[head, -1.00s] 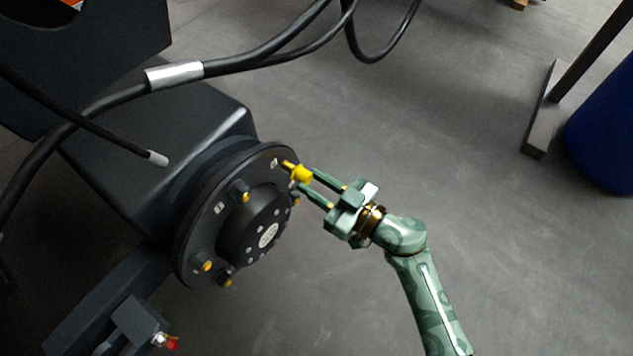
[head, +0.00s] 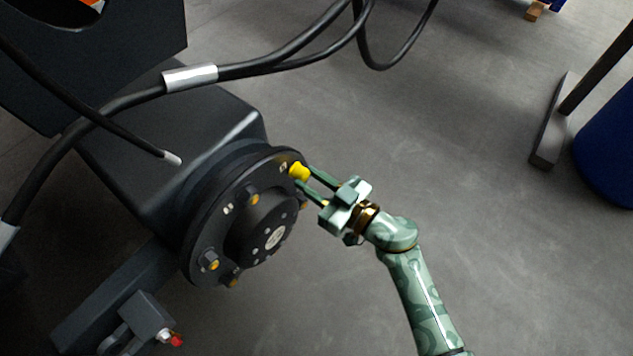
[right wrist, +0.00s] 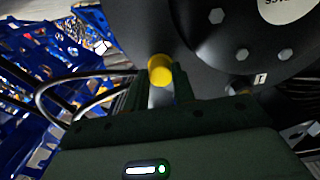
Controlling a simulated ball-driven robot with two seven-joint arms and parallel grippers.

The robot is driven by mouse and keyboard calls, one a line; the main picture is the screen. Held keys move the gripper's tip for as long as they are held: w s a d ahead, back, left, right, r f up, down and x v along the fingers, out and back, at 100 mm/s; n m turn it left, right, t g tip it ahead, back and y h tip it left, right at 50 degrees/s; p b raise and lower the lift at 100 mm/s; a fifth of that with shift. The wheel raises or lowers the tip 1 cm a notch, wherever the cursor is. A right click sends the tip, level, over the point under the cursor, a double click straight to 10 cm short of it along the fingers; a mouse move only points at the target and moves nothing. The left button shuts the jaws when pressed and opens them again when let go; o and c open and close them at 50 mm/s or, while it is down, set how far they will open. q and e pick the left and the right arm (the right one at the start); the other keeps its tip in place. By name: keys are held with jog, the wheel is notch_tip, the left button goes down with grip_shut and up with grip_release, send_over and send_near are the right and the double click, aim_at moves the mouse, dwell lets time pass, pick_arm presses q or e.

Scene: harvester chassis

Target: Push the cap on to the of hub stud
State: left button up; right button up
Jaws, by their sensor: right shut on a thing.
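The yellow cap (head: 299,172) is at the upper right edge of the round black hub (head: 232,205). My right gripper (head: 308,177) is shut on the cap. The cap covers the spot where a stud showed earlier, so the stud is hidden and I cannot tell how deep the cap sits. In the right wrist view the cap (right wrist: 160,69) is between the finger ends, against the dark hub face (right wrist: 190,40). Other studs with yellowish ends, such as a lower stud (head: 210,262), stand around the hub. My left gripper is not in view.
Thick black hoses (head: 280,70) run above the hub. A dark bracket with a red-tipped fitting (head: 176,340) is at the lower left. A blue drum (head: 610,145) and a post foot (head: 550,140) stand far right.

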jog(key=shift+w+a, duration=0.1)
jog(key=shift+a, duration=0.05)
jog(key=o, duration=0.8)
jog(key=shift+o, duration=0.2)
jog(key=p+v, duration=0.2)
jog(key=v, duration=0.2)
jog(key=shift+r, duration=0.15)
jog(key=shift+s+d, duration=0.3)
jog(key=shift+d, duration=0.15)
